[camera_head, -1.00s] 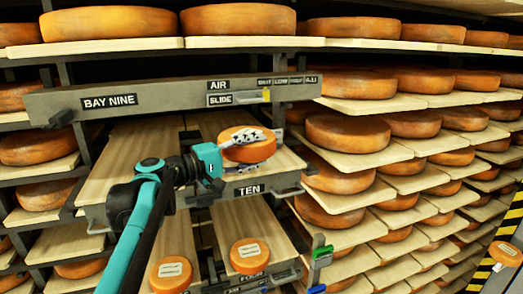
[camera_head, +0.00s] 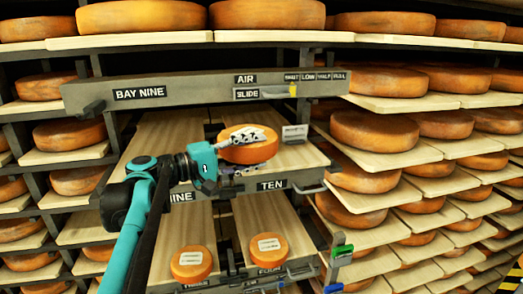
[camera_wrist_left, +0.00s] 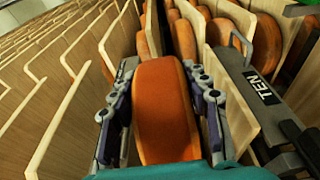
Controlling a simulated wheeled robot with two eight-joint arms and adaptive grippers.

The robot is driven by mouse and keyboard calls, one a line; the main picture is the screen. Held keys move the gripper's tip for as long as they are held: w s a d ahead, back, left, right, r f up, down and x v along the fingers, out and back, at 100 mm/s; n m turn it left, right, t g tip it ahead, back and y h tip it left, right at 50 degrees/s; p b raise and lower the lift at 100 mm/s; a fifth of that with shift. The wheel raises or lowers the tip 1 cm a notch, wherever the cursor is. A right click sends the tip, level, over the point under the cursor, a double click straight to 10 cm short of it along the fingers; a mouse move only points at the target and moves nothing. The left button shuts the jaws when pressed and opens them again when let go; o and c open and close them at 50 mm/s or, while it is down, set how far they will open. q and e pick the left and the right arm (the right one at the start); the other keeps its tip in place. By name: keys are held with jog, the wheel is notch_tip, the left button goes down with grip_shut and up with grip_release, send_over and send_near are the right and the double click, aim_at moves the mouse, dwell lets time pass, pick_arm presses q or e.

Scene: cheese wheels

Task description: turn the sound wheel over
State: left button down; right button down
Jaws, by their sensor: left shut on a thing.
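An orange cheese wheel (camera_head: 256,153) with a pale label on its upper face is held at the bay's upper boards, above the TEN tag. My left gripper (camera_head: 247,152) is shut on it, one finger across its upper side and one along its lower side. In the left wrist view the wheel (camera_wrist_left: 165,110) fills the space between both fingers. I cannot tell whether it touches the board. Two more labelled wheels, left (camera_head: 191,263) and right (camera_head: 268,250), lie flat on the lower boards. My right gripper is not in view.
A grey beam (camera_head: 200,92) marked BAY NINE crosses above the held wheel. A small grey box (camera_head: 294,133) stands behind it to the right. The board at NINE (camera_head: 160,140) is bare where visible. Racks of unlabelled wheels (camera_head: 375,132) stand right and left.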

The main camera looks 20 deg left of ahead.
aim_at(237, 155)
pick_arm(q)
jog(key=shift+v, duration=2.25)
jog(key=shift+r, duration=0.1)
